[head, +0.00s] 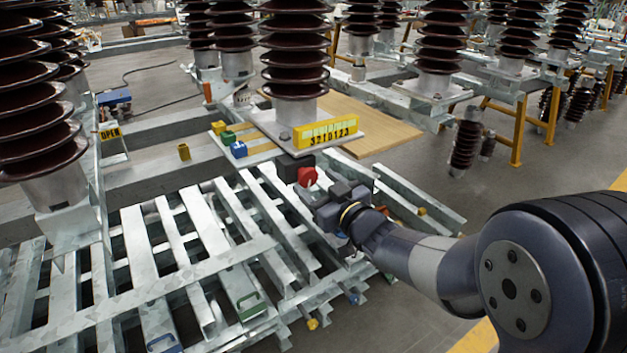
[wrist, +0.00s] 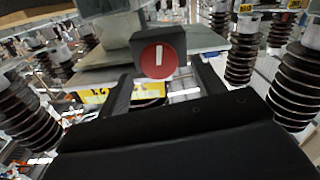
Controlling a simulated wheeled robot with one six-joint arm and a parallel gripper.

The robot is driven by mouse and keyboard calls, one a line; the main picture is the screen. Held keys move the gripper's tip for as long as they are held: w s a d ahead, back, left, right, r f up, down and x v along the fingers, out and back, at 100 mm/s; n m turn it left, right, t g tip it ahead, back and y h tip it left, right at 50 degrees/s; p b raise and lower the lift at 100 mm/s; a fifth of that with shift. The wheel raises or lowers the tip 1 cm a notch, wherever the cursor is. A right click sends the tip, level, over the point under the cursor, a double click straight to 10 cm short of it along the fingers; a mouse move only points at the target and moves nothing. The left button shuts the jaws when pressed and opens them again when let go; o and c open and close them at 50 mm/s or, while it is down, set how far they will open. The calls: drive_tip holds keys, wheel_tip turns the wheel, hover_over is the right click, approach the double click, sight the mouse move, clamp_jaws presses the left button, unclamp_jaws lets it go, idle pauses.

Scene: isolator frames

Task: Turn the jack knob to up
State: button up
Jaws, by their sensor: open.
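The jack knob (head: 307,176) is a round red dial on a dark box, below the insulator plate in the head view. In the wrist view the red knob (wrist: 158,60) faces the camera, with a white mark standing close to vertical on it. My gripper (head: 318,192) is just to the right of and below the knob in the head view. In the wrist view its two dark fingers (wrist: 160,86) are spread apart, one to each side below the knob. They look apart from it, with nothing between them.
Brown ribbed insulators (head: 295,60) stand around. Grey metal slats (head: 190,250) lie below. Small coloured blocks (head: 238,149) rest on a ledge to the left. Open floor (head: 530,180) is at the right.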

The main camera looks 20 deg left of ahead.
drive_tip(key=p+v, duration=0.1)
drive_tip(key=v, duration=0.7)
drive_tip(key=shift+s+d, duration=0.25)
drive_tip(key=shift+s, duration=0.05)
drive_tip(key=b+x, duration=0.1)
drive_tip(key=x, duration=0.9)
drive_tip(key=shift+w+a, duration=0.3)
drive_tip(key=shift+w+r, duration=0.1)
drive_tip(key=shift+r, duration=0.05)
drive_tip(key=shift+m+p, duration=0.35)
drive_tip(key=shift+m, duration=0.15)
drive_tip(key=shift+f, duration=0.2)
